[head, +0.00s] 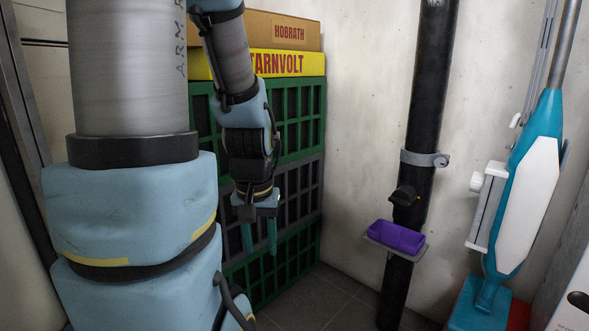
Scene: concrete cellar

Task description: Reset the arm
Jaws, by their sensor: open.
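My gripper (260,238) hangs fingers-down at the end of my arm, left of the picture's middle. Its two teal fingers are apart with nothing between them. It is in front of the stacked green and grey crates (301,142). My blue and grey arm fills the left of the view and hides part of the crates and boxes.
A yellow TARNVOLT box (300,65) and a brown HOBRATH box (290,32) top the crates. A black pipe (428,100) stands right of centre, with a purple object (397,237) on a small ledge. A teal and white upright appliance (527,200) is at right. Some floor (325,300) is clear.

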